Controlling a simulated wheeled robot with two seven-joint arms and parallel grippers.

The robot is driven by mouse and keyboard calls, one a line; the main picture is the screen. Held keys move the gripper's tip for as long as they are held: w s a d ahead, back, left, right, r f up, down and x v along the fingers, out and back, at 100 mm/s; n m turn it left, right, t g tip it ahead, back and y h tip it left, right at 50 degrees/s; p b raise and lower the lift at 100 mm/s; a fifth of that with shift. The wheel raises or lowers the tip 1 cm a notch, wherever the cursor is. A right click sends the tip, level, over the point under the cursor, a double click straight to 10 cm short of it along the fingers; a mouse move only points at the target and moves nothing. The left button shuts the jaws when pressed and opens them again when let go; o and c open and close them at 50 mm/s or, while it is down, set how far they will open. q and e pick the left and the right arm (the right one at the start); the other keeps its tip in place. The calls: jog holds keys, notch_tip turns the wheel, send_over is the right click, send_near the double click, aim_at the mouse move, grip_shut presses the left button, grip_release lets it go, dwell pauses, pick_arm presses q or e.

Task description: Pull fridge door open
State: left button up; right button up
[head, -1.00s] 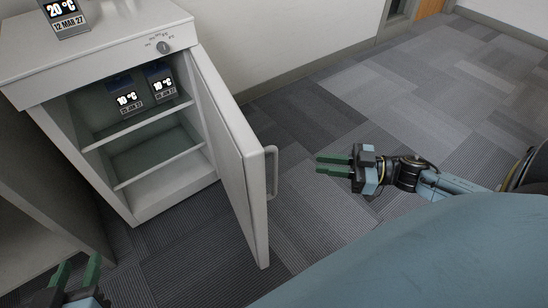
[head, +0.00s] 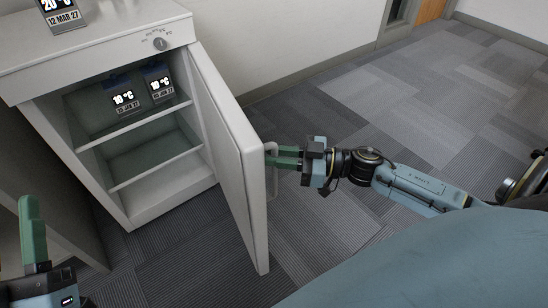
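The small white fridge (head: 110,45) stands at the left with its door (head: 228,150) swung partway open, hinged on the right side of the cabinet. The door handle (head: 273,182) is a pale vertical bar on the door's outer face. My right gripper (head: 283,156) is at the upper part of this handle, its green fingers pointing left at the door. The handle's top is partly hidden by the fingers, and I cannot tell whether they close on it. My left gripper (head: 33,232) is at the lower left, away from the door, with one green finger clearly showing.
Another display unit (head: 62,14) stands on top. A dial (head: 160,44) is on the front panel. Carpeted floor (head: 400,110) to the right is clear.

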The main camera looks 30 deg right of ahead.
pick_arm(q)
jog(key=shift+s+r, duration=0.15)
jog(key=shift+r, duration=0.05)
pick_arm(e)
jog(key=shift+w+a, duration=0.3)
jog(key=shift+a, duration=0.1)
grip_shut()
jog(key=shift+d, duration=0.15)
